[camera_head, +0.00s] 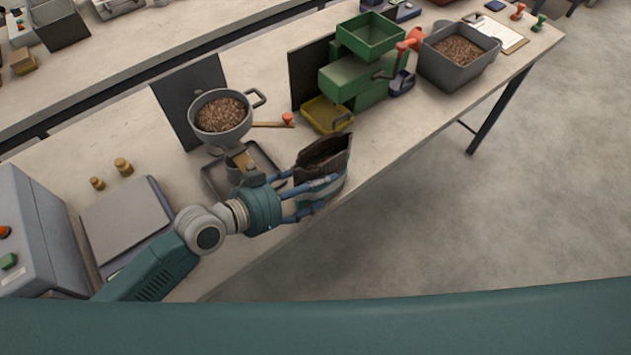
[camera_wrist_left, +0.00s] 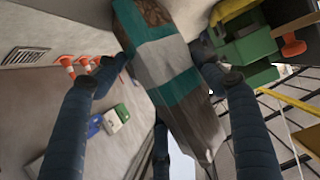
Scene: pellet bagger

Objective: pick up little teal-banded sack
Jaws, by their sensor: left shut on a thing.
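The little teal-banded sack (camera_head: 325,157) stands at the front edge of the bench, its brown top open and pellets showing inside. In the left wrist view the sack (camera_wrist_left: 160,62) shows teal bands around a pale grey panel. My left gripper (camera_head: 328,192) is shut on the sack, with its blue fingers around the sack's sides. In the left wrist view the fingers of my left gripper (camera_wrist_left: 163,66) press on both sides of it. I cannot tell whether the sack's base touches the bench. My right gripper is not in view.
Beside the sack are a grey tray (camera_head: 211,182) and a pot of pellets (camera_head: 221,117). A green machine (camera_head: 350,80), a yellow tray (camera_head: 325,113) and a grey pellet bin (camera_head: 447,72) stand farther right. A flat scale (camera_head: 125,222) is at left. Open floor lies beyond the bench's front edge.

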